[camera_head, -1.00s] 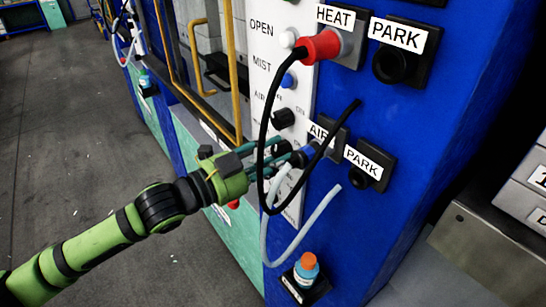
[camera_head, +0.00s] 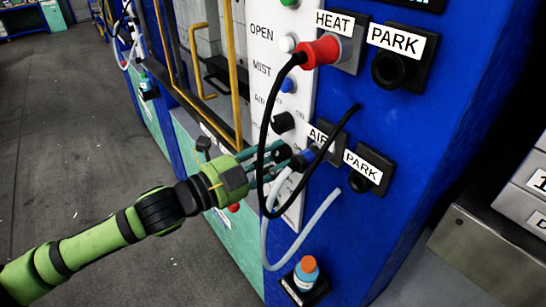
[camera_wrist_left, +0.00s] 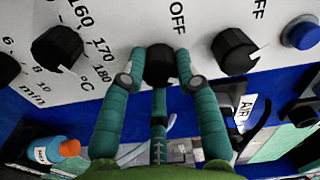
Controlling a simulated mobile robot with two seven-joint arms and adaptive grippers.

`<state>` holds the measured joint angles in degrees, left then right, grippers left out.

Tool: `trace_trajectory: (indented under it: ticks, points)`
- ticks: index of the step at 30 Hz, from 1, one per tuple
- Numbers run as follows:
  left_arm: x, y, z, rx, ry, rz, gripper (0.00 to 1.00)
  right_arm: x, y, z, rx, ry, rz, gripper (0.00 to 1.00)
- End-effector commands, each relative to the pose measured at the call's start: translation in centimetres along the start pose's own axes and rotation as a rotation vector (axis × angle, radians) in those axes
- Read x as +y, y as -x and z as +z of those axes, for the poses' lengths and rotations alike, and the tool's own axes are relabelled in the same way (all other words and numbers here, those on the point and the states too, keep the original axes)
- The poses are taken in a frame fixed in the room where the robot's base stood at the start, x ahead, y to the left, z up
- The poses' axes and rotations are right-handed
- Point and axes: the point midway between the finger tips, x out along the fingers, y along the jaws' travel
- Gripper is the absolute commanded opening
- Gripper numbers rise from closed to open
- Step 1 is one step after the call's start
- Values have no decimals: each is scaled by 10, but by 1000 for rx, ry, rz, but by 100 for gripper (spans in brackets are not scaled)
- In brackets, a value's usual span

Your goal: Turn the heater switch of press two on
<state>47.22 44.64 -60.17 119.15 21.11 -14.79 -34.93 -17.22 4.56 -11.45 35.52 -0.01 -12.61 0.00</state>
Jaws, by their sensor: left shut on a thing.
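My left gripper (camera_head: 282,160) reaches in from the left to the white control panel of the press. In the left wrist view its teal fingers (camera_wrist_left: 160,85) are shut around a black rotary knob (camera_wrist_left: 160,62). The word OFF stands beside this knob, which sits between the °C dial (camera_wrist_left: 58,47) and another black knob (camera_wrist_left: 235,50) with a white pointer. The held knob's pointer is hidden by the fingers. In the head view the held knob is hidden by the fingers and the hanging cable. My right gripper is not in view.
A black cable (camera_head: 268,120) from the red HEAT plug (camera_head: 320,50) and a grey hose (camera_head: 310,230) hang close to my gripper. An orange-capped bottle (camera_head: 307,270) sits in a holder below. Drawers (camera_head: 520,200) stand at the right. The floor (camera_head: 75,150) at left is clear.

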Motion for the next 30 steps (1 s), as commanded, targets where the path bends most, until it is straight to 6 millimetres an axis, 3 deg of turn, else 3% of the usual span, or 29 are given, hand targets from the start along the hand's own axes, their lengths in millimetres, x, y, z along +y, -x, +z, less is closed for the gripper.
trace_trajectory:
  ticks: [3,4,5,15,19,30]
  points:
    - [3,1,6,-16,-2,8,0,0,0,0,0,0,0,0]
    - [3,1,6,-16,-2,7,44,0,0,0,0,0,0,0]
    - [2,1,6,-15,-2,7,56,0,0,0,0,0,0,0]
    - [0,1,2,-6,-1,1,56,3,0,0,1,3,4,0]
    - [0,10,2,-6,-1,2,56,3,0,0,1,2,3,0]
    - [2,84,5,-12,0,7,56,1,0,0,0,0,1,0]
